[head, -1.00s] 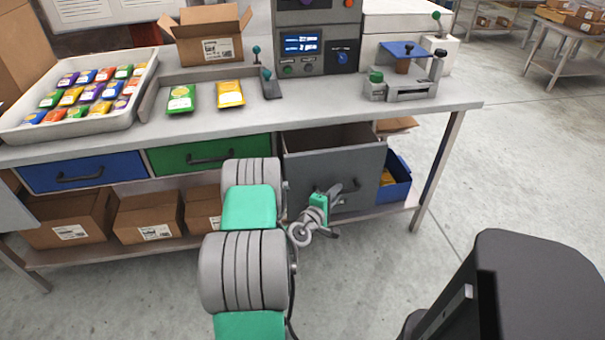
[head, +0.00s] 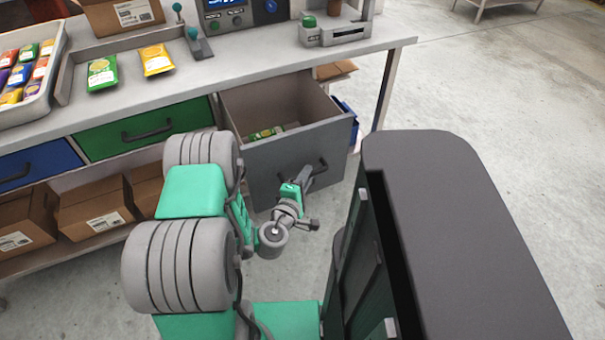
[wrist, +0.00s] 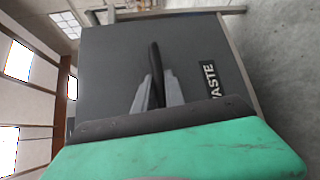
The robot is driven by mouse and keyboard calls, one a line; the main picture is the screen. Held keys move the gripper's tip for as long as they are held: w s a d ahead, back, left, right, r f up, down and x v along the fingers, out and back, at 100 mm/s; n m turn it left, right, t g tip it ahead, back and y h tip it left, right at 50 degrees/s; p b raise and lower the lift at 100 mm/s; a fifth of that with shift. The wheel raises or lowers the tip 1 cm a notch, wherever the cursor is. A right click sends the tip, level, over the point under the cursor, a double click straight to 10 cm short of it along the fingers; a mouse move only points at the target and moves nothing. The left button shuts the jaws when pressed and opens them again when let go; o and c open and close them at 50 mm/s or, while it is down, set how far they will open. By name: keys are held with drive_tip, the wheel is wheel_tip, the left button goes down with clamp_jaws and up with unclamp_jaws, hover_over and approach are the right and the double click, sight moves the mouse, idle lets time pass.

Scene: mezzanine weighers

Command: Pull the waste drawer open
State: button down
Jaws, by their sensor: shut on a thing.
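The grey waste drawer (head: 300,165) stands well out from under the bench in the head view. Green packets (head: 265,133) lie inside it. The wrist view shows its grey front (wrist: 110,60), turned sideways, with a "WASTE" label (wrist: 211,80). My gripper (head: 308,174) is at the drawer front in the head view. In the wrist view, its two grey fingers (wrist: 157,92) are shut on the dark bar handle (wrist: 155,62), one on each side.
A green drawer (head: 145,128) and a blue drawer (head: 35,165) are shut to the left. Cardboard boxes (head: 95,207) stand on the shelf below. Yellow and green packets (head: 157,60) lie on the bench top (head: 240,58). Open floor (head: 490,130) lies to the right.

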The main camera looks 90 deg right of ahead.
drive_tip(key=c, duration=1.4)
unclamp_jaws()
drive_tip(key=b+v, duration=0.1)
drive_tip(key=v, duration=0.6)
drive_tip(key=shift+w+a+b, duration=0.2)
drive_tip(key=shift+a+b, duration=0.15)
drive_tip(key=shift+b, duration=0.05)
